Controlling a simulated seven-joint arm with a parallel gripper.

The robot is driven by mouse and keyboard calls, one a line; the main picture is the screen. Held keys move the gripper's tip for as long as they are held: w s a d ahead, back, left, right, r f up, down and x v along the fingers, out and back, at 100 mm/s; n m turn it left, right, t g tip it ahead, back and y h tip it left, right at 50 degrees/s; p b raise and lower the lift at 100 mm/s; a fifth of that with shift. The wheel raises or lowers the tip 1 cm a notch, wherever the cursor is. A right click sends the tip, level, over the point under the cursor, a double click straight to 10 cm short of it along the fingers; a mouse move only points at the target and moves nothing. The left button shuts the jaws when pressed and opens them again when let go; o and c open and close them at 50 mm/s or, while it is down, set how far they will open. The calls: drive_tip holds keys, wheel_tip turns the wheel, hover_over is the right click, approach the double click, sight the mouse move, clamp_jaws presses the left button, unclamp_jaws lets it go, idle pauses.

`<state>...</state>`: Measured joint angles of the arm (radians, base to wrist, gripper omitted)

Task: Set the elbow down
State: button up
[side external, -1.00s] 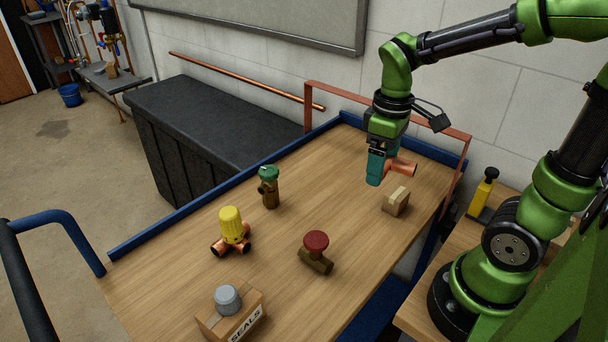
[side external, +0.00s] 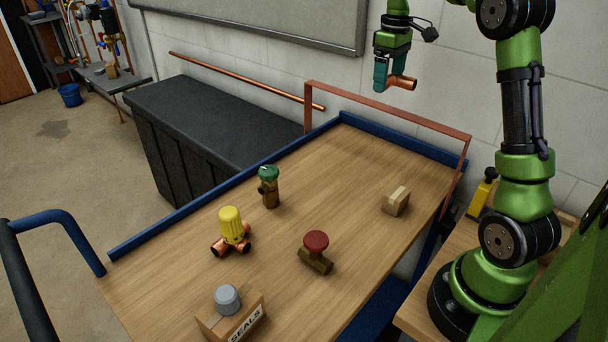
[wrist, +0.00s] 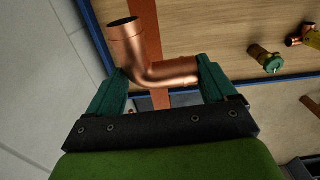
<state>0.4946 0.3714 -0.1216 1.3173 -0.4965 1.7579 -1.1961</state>
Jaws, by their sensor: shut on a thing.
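The copper elbow (wrist: 146,66) is held between the two teal fingers of my gripper (wrist: 165,85) in the wrist view. One open end of the elbow points up and left in that view. In the side view my gripper (side external: 382,76) is shut on the elbow (side external: 402,83), high in the air near the wall, beyond the back edge of the wooden cart top (side external: 350,190). The elbow touches nothing but the fingers.
On the cart stand a green-capped valve (side external: 269,187), a yellow-capped fitting (side external: 231,229), a red-handled valve (side external: 316,252), a small carton (side external: 396,201) and a SEALS box (side external: 232,318). A copper-coloured rail (side external: 390,108) rises at the cart's far end. The far cart top is bare.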

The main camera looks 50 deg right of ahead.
drive_tip(key=d+f, duration=0.2)
drive_tip(key=d, duration=0.9)
hover_over(392, 156)
wheel_tip(392, 156, down, 18)
drive_tip(key=shift+f, duration=2.6)
drive_tip(key=shift+f, duration=0.15)
drive_tip(key=o, duration=0.9)
drive_tip(key=shift+c, duration=0.2)
wheel_tip(392, 156, up, 12)
drive_tip(key=shift+r, duration=0.2)
